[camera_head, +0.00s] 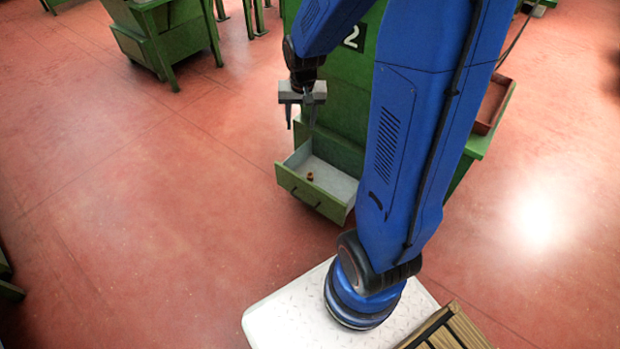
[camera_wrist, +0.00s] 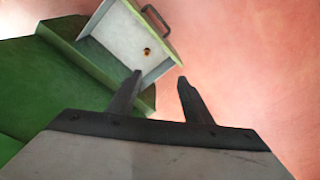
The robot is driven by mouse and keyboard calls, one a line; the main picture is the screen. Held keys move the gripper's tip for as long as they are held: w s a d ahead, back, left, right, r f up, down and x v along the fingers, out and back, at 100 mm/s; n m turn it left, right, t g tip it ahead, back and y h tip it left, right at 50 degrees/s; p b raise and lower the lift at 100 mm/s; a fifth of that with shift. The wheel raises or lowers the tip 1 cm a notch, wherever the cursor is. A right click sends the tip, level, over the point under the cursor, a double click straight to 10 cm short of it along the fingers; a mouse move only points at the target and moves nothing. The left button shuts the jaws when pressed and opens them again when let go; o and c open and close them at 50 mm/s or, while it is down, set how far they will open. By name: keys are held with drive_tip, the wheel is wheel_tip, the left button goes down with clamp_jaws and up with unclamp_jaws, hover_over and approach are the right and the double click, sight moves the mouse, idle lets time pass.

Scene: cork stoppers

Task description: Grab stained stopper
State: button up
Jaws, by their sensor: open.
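A small brown stopper (camera_head: 310,176) lies in an open drawer (camera_head: 335,181) of the green cabinet marked 2. In the wrist view the stopper (camera_wrist: 147,51) shows as a small brown and dark spot on the pale drawer floor (camera_wrist: 118,35). It is too small to make out a stain clearly. My gripper (camera_head: 301,125) is open and empty, pointing down above the drawer and apart from the stopper. In the wrist view the fingertips (camera_wrist: 160,76) are spread, with the stopper beyond them, a little left of the middle between them.
The green cabinet (camera_head: 343,105) stands behind the drawer, partly hidden by my arm. A reddish tray (camera_head: 491,104) sits at its right side. Other green furniture (camera_head: 160,35) stands at the back left. The red floor (camera_head: 130,200) left of the drawer is clear.

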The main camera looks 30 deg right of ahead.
drive_tip(key=w+d+f+m+g, duration=0.1)
drive_tip(key=w+d+f, duration=0.1)
drive_tip(key=f, duration=0.3)
drive_tip(key=w+d+f+m, duration=0.1)
drive_tip(key=w+d+f, duration=0.1)
drive_tip(key=f, duration=0.3)
drive_tip(key=m, duration=0.2)
hover_over(310, 174)
wheel_tip(310, 174, down, 11)
drive_tip(key=shift+g, duration=0.4)
drive_tip(key=f, duration=1.1)
drive_tip(key=shift+s+a+f, duration=0.1)
drive_tip(key=shift+s+f, duration=0.15)
drive_tip(key=shift+s, duration=0.1)
drive_tip(key=shift+w+f, duration=0.2)
drive_tip(key=shift+f, duration=1.4)
drive_tip(key=shift+w+f, duration=0.2)
drive_tip(key=shift+f, duration=1.4)
drive_tip(key=c, duration=1.1)
